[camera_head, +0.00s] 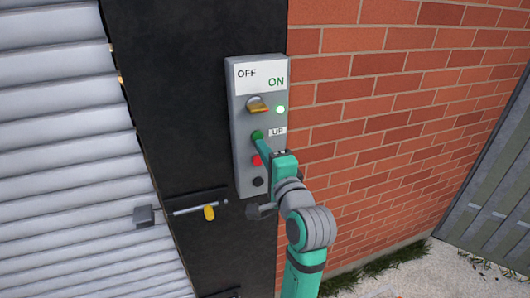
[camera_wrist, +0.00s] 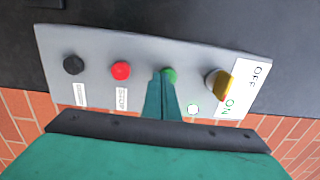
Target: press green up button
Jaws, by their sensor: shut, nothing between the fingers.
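A grey control box (camera_head: 240,86) is mounted upright between a black door frame and a brick wall. Its green button (camera_head: 257,135), beside the "UP" label, also shows in the wrist view (camera_wrist: 170,74). My gripper (camera_head: 261,143) is shut and empty, with its tips at the green button. They seem to touch it and partly cover it; I cannot tell how far the button is pushed in. Below it are a red button (camera_head: 256,160) and a black button (camera_head: 258,182). Above it is a yellow switch knob (camera_head: 258,106) under the "OFF" and "ON" labels.
A lit lamp (camera_head: 280,109) sits right of the knob. A grey roller shutter (camera_head: 60,130) fills the left, with a latch and yellow handle (camera_head: 209,213) low on the black frame (camera_head: 165,100). The brick wall (camera_head: 390,90) is at the right, with a grey gate (camera_head: 495,200) beyond.

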